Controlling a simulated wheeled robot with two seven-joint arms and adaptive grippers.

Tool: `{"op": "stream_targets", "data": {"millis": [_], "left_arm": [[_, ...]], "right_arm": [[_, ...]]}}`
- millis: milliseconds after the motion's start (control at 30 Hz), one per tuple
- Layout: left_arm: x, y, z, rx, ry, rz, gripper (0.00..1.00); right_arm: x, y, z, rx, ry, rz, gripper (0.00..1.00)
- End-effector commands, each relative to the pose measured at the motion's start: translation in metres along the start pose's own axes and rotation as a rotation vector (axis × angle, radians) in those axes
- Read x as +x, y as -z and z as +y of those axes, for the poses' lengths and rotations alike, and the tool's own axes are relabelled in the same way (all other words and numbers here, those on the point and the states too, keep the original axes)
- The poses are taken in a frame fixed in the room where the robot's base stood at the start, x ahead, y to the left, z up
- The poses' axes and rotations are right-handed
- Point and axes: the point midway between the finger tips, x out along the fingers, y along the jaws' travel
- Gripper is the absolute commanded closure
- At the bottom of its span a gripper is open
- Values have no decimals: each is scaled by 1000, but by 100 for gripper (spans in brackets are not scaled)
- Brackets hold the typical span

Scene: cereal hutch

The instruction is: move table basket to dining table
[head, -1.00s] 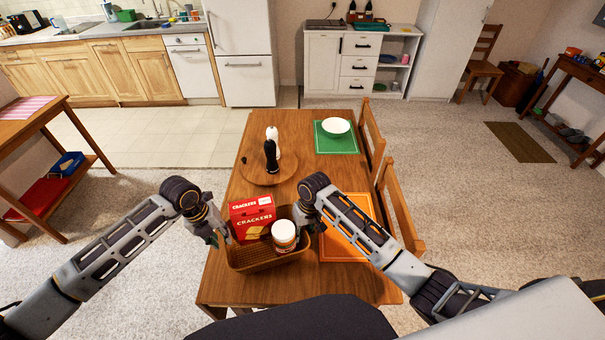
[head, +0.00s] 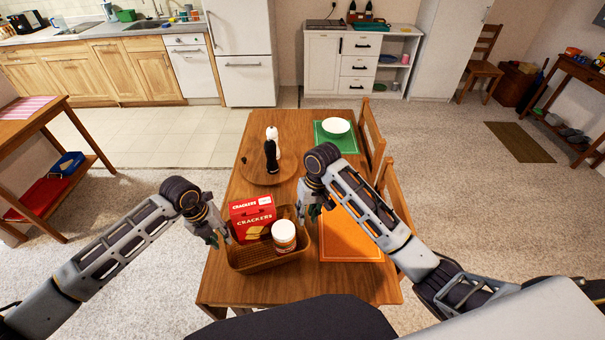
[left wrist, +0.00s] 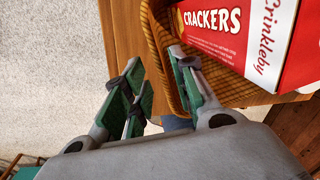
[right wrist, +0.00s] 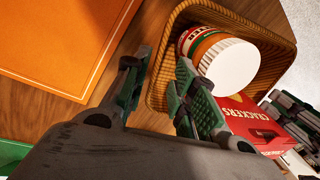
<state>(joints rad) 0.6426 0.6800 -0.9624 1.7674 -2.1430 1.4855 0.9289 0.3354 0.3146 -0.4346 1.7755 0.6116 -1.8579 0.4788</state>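The brown wicker basket (head: 262,262) sits on the wooden dining table (head: 222,288), at its near end. It holds a red crackers box (head: 250,215) and a white-lidded jar (head: 284,235). My left gripper (head: 220,238) is open at the basket's left rim; in the left wrist view (left wrist: 160,80) one finger overlaps the basket wall (left wrist: 158,35) and the other is outside. My right gripper (head: 316,211) is open near the right rim; in the right wrist view (right wrist: 160,90) the rim (right wrist: 158,85) appears between its fingers. Contact cannot be told.
An orange placemat (head: 350,240) lies right of the basket. A round wooden board (head: 255,178) with black and white shakers (head: 271,155) is behind it. A white bowl (head: 336,126) rests on a green placemat (head: 335,144). Chairs (head: 392,190) stand along the right side.

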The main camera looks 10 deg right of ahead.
Motion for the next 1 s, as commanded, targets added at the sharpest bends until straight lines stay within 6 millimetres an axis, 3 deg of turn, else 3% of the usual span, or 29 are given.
{"op": "stream_targets", "data": {"millis": [233,1000], "left_arm": [[0,0,0,0,0,0,73],[0,0,0,0,0,0,73]], "right_arm": [[-16,0,0,0,-1,1,73],[-17,0,0,0,0,0,73]]}}
